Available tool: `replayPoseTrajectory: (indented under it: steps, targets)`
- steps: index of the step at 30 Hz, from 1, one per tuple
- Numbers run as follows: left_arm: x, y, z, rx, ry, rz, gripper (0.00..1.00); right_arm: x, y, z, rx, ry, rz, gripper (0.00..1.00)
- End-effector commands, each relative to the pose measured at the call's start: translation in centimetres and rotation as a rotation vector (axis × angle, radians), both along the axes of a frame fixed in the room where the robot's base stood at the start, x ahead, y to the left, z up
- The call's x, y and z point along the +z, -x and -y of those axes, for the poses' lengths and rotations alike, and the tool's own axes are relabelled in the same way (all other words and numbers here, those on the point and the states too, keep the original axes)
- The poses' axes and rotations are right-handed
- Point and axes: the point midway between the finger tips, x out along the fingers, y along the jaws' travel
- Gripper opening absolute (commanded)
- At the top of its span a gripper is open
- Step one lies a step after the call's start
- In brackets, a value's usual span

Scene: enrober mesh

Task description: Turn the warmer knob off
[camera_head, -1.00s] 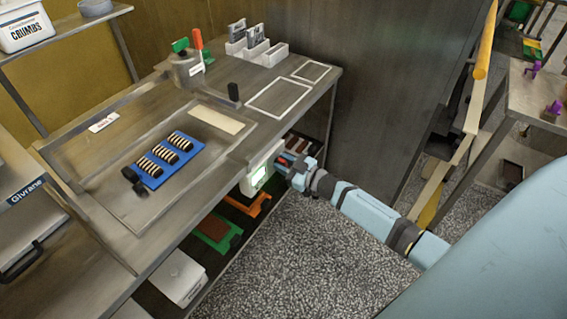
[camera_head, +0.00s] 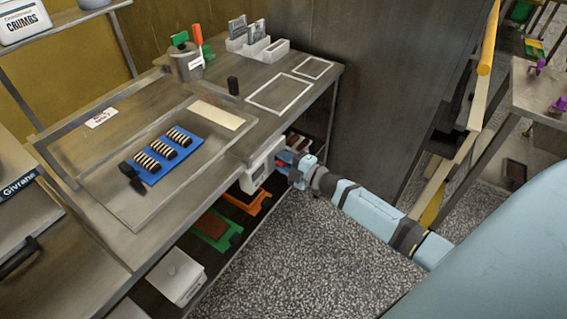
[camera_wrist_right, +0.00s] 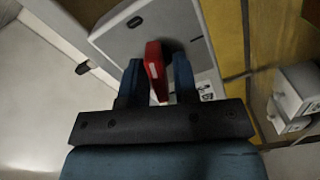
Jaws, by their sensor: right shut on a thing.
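In the right wrist view, the red knob (camera_wrist_right: 154,66) with a pale mark stands out from the grey front panel (camera_wrist_right: 125,40). My right gripper (camera_wrist_right: 157,72) has a blue finger on each side of the knob and is shut on it. In the head view the right gripper (camera_head: 287,164) is at the warmer's right side and hides most of the knob. My left gripper is not in view.
The steel table (camera_head: 180,95) is above the warmer, with a blue tray (camera_head: 163,158) of striped bars on it. Orange (camera_head: 247,199) and green (camera_head: 216,230) trays sit on the shelf below. The speckled floor (camera_head: 310,260) in front is clear.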

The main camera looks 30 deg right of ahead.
Motion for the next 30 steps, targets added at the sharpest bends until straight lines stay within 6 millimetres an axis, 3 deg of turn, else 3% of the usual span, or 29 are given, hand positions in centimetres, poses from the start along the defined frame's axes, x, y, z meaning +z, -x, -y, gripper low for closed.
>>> replayPoseTrajectory:
  steps: [12, 30]
  targets:
    - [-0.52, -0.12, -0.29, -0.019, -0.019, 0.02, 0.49, -0.34, 0.07, -0.01, 0.0, 0.253, 0.104, 0.04]
    - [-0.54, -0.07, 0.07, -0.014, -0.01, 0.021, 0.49, -0.27, 0.06, -0.02, 0.001, 0.327, 0.133, 0.04]
